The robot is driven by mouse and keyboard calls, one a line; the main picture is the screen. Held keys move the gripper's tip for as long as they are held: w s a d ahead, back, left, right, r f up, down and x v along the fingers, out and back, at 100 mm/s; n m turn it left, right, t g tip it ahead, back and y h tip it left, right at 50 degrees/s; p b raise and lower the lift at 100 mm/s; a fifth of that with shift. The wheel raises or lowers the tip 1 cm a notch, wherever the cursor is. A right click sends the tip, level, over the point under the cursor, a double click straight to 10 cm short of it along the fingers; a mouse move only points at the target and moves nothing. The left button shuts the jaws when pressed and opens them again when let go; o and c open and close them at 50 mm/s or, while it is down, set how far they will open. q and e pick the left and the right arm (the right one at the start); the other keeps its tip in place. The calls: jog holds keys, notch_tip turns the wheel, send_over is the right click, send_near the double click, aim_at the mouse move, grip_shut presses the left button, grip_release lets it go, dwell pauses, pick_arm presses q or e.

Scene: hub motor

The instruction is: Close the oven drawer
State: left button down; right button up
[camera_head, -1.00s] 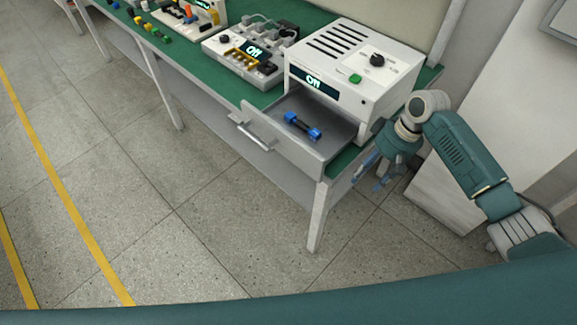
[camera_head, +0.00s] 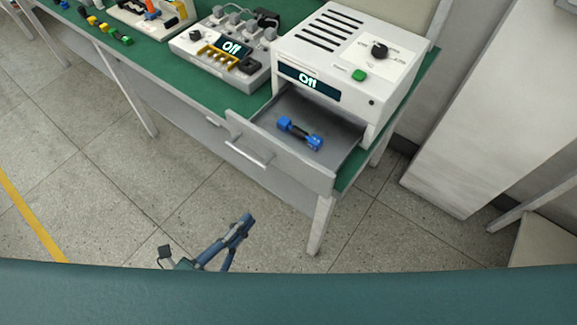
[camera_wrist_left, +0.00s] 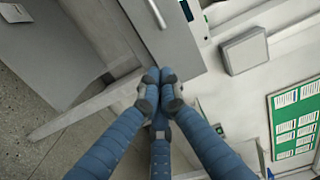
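The white oven (camera_head: 345,75) stands on the green-topped bench with its display reading "Off". Its grey drawer (camera_head: 290,165) is pulled out toward me, with a bar handle (camera_head: 248,155) on its front. A blue part with a dark middle (camera_head: 300,133) lies in the drawer. My left gripper (camera_head: 225,240) is in front of and below the drawer, apart from it in the head view. In the left wrist view its fingertips (camera_wrist_left: 160,85) meet with nothing between them, and the drawer front (camera_wrist_left: 175,45) and handle (camera_wrist_left: 157,13) show beyond. My right gripper is out of view.
A white device (camera_head: 222,50) with an "Off" display stands left of the oven on the green bench (camera_head: 190,80). A bench leg (camera_head: 320,225) stands below the drawer's right end. The floor in front is clear.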

pick_arm(q)
jog(key=r, duration=0.1)
jog(key=p, duration=0.4)
send_near(293, 169)
jog(key=shift+m, duration=0.3)
jog(key=x, duration=0.7)
jog(key=shift+a, duration=0.1)
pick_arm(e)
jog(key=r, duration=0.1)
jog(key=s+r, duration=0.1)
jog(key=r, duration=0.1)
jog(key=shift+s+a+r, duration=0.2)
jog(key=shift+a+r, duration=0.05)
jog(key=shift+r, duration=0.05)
pick_arm(q)
jog(key=shift+w, duration=0.1)
